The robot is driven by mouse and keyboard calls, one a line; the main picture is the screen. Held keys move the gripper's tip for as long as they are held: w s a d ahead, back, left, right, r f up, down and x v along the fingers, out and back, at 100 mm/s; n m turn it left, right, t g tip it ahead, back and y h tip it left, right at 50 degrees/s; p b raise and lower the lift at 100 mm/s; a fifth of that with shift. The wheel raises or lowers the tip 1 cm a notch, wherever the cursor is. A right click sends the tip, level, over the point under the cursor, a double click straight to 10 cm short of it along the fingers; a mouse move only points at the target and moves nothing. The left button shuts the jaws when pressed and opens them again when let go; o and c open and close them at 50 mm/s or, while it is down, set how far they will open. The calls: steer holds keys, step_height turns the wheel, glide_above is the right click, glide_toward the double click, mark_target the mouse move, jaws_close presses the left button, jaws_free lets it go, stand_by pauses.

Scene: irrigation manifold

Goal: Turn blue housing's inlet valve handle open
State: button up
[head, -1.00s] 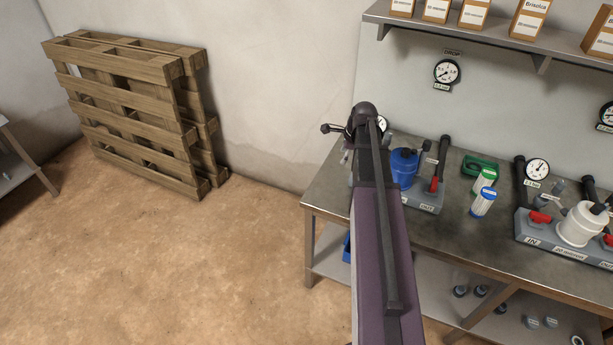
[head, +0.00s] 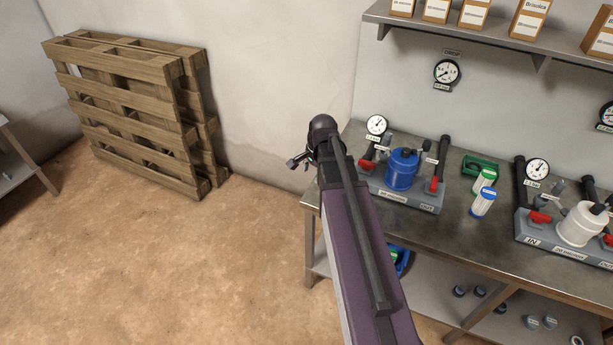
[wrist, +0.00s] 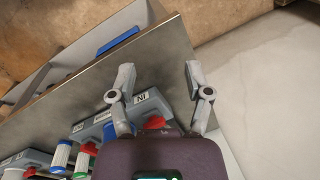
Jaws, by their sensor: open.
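The blue housing (head: 402,170) stands on a grey base at the left end of the bench. Its inlet valve's red handle (head: 367,164) is on the base's left side, just right of my arm. In the wrist view the red handle (wrist: 154,123) shows by the IN label, partly covered by my gripper's body. A second red handle (head: 434,185) is on the OUT side. My gripper (head: 297,162) is left of the base, beyond the bench's left end in the head view. In the wrist view my gripper (wrist: 160,72) has its fingers wide apart with nothing between them.
A white housing (head: 580,224) with red handles stands further right. Between are a green tray (head: 480,165) and cartridges (head: 482,202). A gauge (head: 376,125) rises behind the inlet side. A blue bin (head: 402,262) is below the bench top.

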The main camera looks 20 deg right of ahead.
steer(key=shift+s+a+n, duration=0.2)
steer(key=shift+a+n, duration=0.2)
steer(key=shift+a, duration=0.1)
steer(key=shift+s+a+n, duration=0.15)
steer(key=shift+a+n, duration=0.25)
steer(key=shift+a, duration=0.05)
steer(key=s+a+n, duration=0.4)
steer(key=a+n, duration=0.2)
steer(key=a, duration=0.1)
steer(key=s+a+n+g+h, duration=0.1)
steer(key=s+a+n, duration=0.3)
steer(key=a+n, duration=0.3)
steer(key=shift+s+a+f+g, duration=0.15)
steer(key=shift+s+g, duration=0.15)
steer(key=shift+s, duration=0.1)
